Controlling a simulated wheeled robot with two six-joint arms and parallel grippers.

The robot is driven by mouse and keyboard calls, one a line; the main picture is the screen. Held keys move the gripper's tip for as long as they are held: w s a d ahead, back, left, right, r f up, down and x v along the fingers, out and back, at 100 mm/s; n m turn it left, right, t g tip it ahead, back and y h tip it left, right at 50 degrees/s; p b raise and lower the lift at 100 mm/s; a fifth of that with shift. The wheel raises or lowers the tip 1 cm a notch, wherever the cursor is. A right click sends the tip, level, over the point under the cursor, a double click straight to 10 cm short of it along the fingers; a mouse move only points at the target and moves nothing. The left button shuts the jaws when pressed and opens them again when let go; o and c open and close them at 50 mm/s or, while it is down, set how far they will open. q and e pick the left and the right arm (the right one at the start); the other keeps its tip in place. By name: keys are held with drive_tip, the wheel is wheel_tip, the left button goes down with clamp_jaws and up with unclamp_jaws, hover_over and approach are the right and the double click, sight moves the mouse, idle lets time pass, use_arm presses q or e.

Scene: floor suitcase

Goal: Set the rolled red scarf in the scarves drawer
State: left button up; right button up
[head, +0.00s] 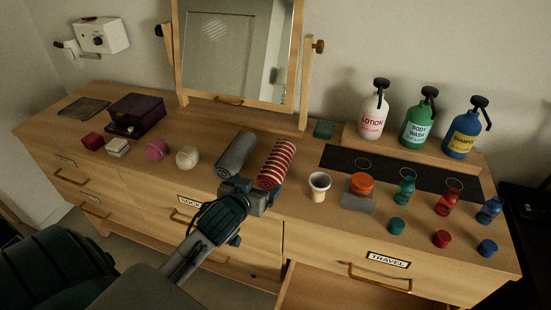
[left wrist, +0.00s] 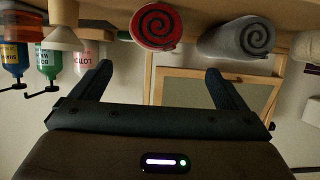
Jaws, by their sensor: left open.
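The rolled scarf with red and white stripes (head: 276,164) lies on the dresser top, just right of a grey roll (head: 236,153). In the left wrist view, which is upside down, the red roll's spiral end (left wrist: 157,26) shows beside the grey roll's end (left wrist: 237,38). My left gripper (head: 252,188) is open and empty at the dresser's front edge, in front of the two rolls. No drawer label reading scarves is legible; one label is partly hidden behind my left arm. My right gripper is not in view.
A white cup (head: 319,186) and an orange jar (head: 361,185) stand right of the red roll. Pump bottles (head: 372,114) stand on a riser behind small bottles and caps. A mirror (head: 240,52) stands behind. Below the TRAVEL drawer (head: 387,259), a drawer seems pulled out (head: 320,290).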

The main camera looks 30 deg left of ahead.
sight(266, 179)
use_arm(q)
drive_tip(key=x, duration=0.5)
drive_tip(key=shift+f, duration=0.1)
drive_tip(key=x, duration=0.1)
drive_tip(key=p+x, duration=0.1)
drive_tip(key=x, duration=0.1)
drive_tip(key=p+x, duration=0.1)
drive_tip(key=shift+w+d+f, duration=0.15)
drive_tip(key=shift+d+f, duration=0.1)
drive_tip(key=shift+f, duration=0.2)
drive_tip(key=shift+w+a+f, duration=0.1)
drive_tip(key=shift+w+f, duration=0.15)
drive_tip(key=shift+w, duration=0.1)
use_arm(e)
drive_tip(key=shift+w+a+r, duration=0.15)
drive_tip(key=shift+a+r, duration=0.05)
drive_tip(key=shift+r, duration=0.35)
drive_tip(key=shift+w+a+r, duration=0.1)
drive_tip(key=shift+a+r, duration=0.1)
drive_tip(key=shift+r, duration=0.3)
use_arm(q)
drive_tip(key=shift+s, duration=0.1)
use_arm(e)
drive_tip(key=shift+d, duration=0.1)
use_arm(q)
drive_tip(key=c, duration=1.2)
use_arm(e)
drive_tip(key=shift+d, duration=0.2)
use_arm(q)
drive_tip(key=shift+r, duration=0.15)
